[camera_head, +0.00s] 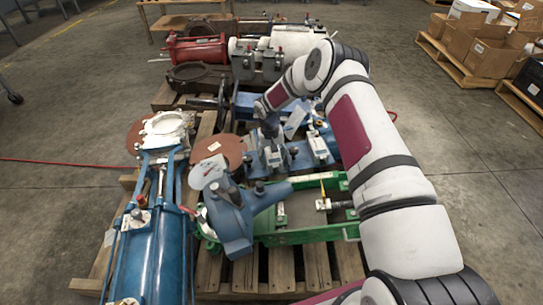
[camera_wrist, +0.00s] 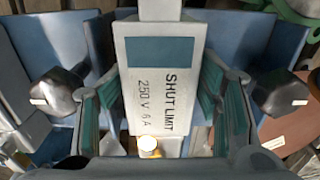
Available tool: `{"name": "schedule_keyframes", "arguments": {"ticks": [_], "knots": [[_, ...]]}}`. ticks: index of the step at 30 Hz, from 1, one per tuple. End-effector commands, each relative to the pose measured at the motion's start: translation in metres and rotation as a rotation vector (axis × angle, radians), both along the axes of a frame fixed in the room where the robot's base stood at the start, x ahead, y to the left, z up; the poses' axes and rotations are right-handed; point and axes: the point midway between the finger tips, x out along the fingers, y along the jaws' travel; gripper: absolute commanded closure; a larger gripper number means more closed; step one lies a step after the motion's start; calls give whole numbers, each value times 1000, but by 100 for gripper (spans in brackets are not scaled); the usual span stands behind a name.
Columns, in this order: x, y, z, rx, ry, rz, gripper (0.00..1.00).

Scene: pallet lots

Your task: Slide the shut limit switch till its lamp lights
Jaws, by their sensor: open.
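The shut limit switch (camera_wrist: 165,85) is a pale grey box with a blue panel and the words "SHUT LIMIT 250 V 6 A", filling the middle of the wrist view. A small round lamp (camera_wrist: 148,147) at its lower end looks bright, pale yellow-white. My gripper (camera_wrist: 155,105) is open, its green-padded fingers on either side of the box; the right finger is close to it, and I cannot tell whether either touches. In the head view my gripper (camera_head: 270,130) is down among the blue parts mid-pallet; which pale box there is the switch is unclear.
A blue cylinder (camera_head: 150,255) lies at the left, and a blue valve-like body (camera_head: 235,215) with a white dial stands in front. A green frame (camera_head: 300,235) lies front right. A red cylinder (camera_head: 197,50) is at the back.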

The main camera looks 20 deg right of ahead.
Motion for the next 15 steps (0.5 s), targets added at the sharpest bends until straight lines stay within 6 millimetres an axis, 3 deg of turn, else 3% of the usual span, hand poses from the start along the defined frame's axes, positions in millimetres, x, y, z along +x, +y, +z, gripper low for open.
{"name": "schedule_keyframes", "arguments": {"ticks": [15], "knots": [[1,1,32,-2,-3,0,37]]}}
